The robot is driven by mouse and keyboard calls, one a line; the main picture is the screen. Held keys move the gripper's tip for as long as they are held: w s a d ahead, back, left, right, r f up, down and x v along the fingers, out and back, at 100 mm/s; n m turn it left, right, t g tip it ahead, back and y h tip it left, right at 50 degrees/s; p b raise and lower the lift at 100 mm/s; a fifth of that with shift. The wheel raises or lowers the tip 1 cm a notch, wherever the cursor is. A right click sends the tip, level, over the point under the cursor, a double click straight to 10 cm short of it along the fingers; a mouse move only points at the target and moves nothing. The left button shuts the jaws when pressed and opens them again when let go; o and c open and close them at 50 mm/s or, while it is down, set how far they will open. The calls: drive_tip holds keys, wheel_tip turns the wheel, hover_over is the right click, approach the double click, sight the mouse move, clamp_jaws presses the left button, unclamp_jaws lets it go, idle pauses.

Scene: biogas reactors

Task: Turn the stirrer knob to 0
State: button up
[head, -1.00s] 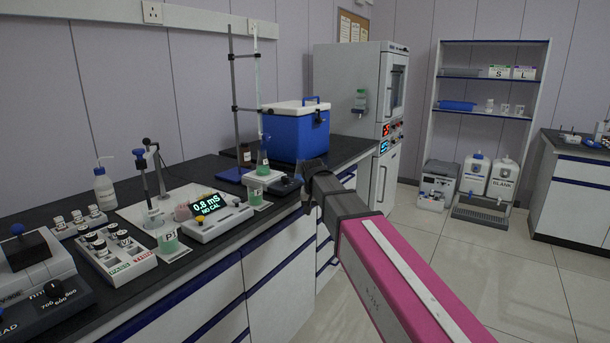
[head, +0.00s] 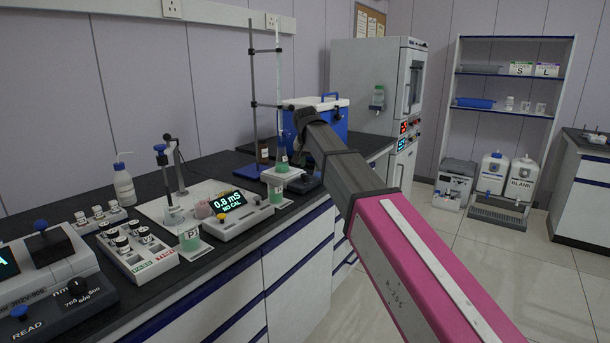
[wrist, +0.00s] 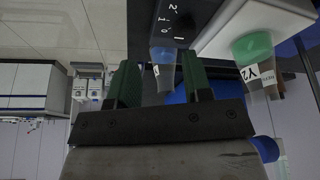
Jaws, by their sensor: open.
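The stirrer (wrist: 172,22) is a dark housing with white scale numbers, at the top of the wrist view. The knob itself is not clearly visible there. In the head view the dark stirrer body (head: 309,184) sits near the bench's front edge, partly behind my arm. My gripper (wrist: 157,60) is open, with two dark green fingers pointing toward the housing. No contact with the knob shows. In the head view my gripper (head: 302,125) is above the stirrer, its fingers mostly hidden.
A flask with green liquid (head: 281,161) stands close left of my gripper, by a metal stand (head: 253,90). A blue cooler box (head: 335,122) is behind. A conductivity meter (head: 240,216) and bottle rack (head: 138,252) stand left. Open floor lies right.

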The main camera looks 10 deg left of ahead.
sight(304, 174)
drive_tip(key=a+r, duration=0.3)
drive_tip(key=x, duration=1)
drive_tip(key=shift+a, duration=0.15)
drive_tip(key=c, duration=0.6)
